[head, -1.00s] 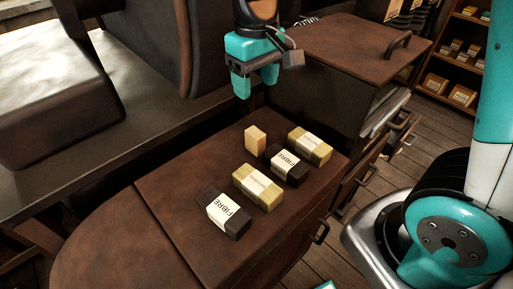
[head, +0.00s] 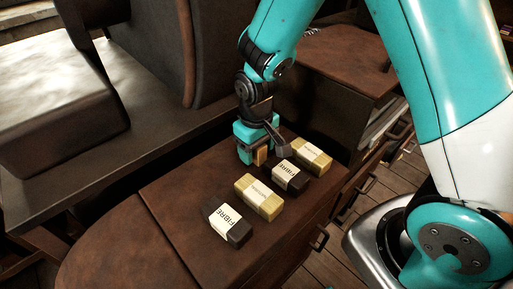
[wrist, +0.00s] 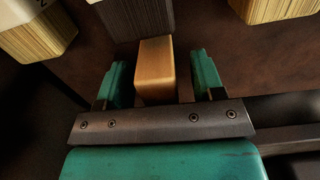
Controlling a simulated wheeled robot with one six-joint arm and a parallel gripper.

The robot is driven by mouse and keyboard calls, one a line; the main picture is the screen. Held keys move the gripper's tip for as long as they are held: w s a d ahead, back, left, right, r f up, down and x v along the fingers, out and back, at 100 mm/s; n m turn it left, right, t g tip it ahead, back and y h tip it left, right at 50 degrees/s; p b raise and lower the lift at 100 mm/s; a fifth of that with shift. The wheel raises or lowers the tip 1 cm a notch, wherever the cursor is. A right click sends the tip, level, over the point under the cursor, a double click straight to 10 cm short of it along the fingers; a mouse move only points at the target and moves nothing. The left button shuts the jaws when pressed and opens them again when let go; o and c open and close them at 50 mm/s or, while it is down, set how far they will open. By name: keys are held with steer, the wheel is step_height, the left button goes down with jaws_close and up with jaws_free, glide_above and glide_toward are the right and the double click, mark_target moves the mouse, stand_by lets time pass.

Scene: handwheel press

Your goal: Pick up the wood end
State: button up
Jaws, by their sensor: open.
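The wood end (wrist: 155,70) is a small plain light-brown block standing on the brown cabinet top. In the head view it (head: 261,155) is partly hidden by my gripper (head: 255,155). In the wrist view my gripper (wrist: 158,85) is open, with one teal finger on each side of the wood end. Gaps show between the block and both fingers, the right one somewhat wider. The fingers are low, close to the cabinet top.
A dark FIBRE block (head: 286,178) and a yellowish labelled block (head: 312,157) stand close to the right of the wood end. Another yellowish block (head: 259,198) and another FIBRE block (head: 230,225) lie nearer the front. The cabinet top (head: 180,215) is bare at left.

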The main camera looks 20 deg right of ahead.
steer(key=shift+f, duration=0.7)
steer(key=c, duration=1.1)
step_height(320, 180, up, 9)
steer(key=shift+r+b, duration=0.1)
steer(key=shift+b, duration=0.35)
steer(key=shift+r, duration=0.45)
